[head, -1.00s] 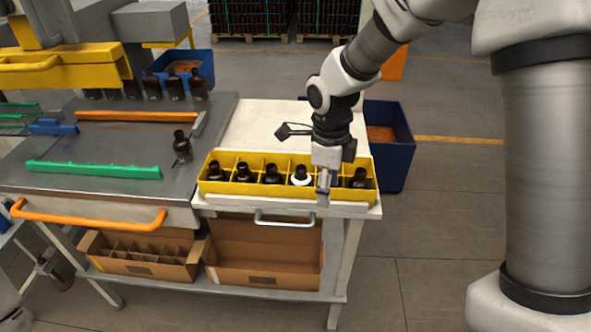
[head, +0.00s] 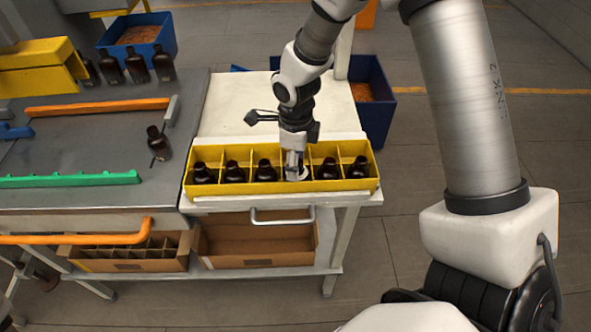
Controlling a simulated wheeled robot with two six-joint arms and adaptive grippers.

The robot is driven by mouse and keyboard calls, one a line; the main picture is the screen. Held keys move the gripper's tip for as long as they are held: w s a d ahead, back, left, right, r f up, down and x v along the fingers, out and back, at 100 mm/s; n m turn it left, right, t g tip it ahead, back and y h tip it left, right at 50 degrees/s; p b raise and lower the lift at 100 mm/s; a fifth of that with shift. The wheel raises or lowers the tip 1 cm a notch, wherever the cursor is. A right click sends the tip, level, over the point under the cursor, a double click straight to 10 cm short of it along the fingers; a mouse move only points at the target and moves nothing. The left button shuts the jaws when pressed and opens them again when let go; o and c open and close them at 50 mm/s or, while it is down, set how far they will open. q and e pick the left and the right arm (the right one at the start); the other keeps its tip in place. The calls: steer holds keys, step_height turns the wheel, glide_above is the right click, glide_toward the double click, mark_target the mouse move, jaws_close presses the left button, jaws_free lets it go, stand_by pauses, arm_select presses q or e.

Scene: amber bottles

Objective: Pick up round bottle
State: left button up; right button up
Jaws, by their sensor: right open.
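A yellow crate (head: 283,187) with dividers holds several dark round-shouldered bottles, among them one in the left compartment (head: 203,173), one in the third (head: 265,170) and one at the right end (head: 358,167). My right gripper (head: 293,172) points down into the fourth compartment. Its jaws are open, and a white ring-like part (head: 303,173) shows beside the fingers. The bottle in that compartment is mostly hidden by the gripper, and I cannot tell whether the fingers touch it. My left gripper is out of view.
The crate sits on the front of a white table (head: 235,112). A lone dark bottle (head: 159,145) stands on the grey bench (head: 100,160) at left, with more at the back. A blue bin (head: 375,120) stands behind right. Cardboard boxes (head: 258,246) lie on the shelf below.

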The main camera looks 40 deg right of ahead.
steer(key=shift+s+a+r, duration=0.15)
steer(key=shift+s+r, duration=0.1)
steer(key=shift+s, duration=0.05)
steer(key=c, duration=0.7)
steer(key=shift+s+r, duration=0.1)
steer(key=shift+s, duration=0.2)
jaws_close()
steer(key=shift+w, duration=0.2)
